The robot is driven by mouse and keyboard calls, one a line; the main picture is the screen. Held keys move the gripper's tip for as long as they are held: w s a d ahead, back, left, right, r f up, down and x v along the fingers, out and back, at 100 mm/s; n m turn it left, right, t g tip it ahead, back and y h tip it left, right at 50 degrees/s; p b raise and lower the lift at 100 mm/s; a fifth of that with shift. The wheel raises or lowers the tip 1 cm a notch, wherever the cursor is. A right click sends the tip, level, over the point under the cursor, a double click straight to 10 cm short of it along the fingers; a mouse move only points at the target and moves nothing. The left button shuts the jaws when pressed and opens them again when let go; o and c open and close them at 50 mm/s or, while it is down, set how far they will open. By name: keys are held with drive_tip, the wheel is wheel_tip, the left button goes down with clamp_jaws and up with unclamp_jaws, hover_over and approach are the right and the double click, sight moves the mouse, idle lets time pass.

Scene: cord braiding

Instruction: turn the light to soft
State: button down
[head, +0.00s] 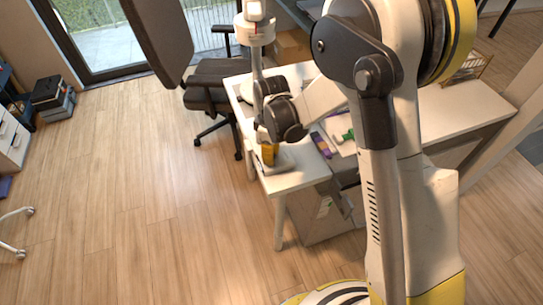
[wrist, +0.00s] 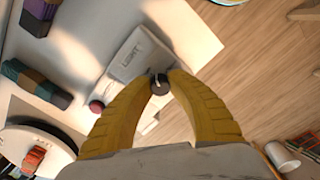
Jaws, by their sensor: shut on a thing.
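A pale grey panel lettered "LIGHT" (wrist: 137,52) lies near the corner of the white desk in the wrist view. A small dark round knob (wrist: 159,86) is at its near end. My gripper (wrist: 159,80) has its two yellow fingers closed on the knob, one fingertip on each side. Part of the knob and the panel's near end are hidden by the fingers. I cannot read the knob's setting. In the head view my gripper (head: 269,152) is low over the near corner of the desk, above the panel (head: 284,164).
In the wrist view, a reddish round piece (wrist: 97,105) lies left of my fingers, with dark blocks (wrist: 36,84) farther left. A white cup (wrist: 282,156) shows at lower right. In the head view, a black office chair (head: 208,88) stands behind the desk; open wooden floor (head: 150,190) lies left.

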drive_tip(key=m, duration=0.5)
drive_tip(key=shift+s+m+b, duration=0.1)
drive_tip(key=shift+m+b, duration=0.2)
drive_tip(key=shift+b, duration=0.1)
drive_tip(key=m, duration=0.4)
drive_tip(key=shift+m, duration=0.4)
drive_tip(key=shift+b, duration=0.3)
drive_tip(key=c, duration=1.2)
unclamp_jaws()
wheel_tip(320, 180, up, 12)
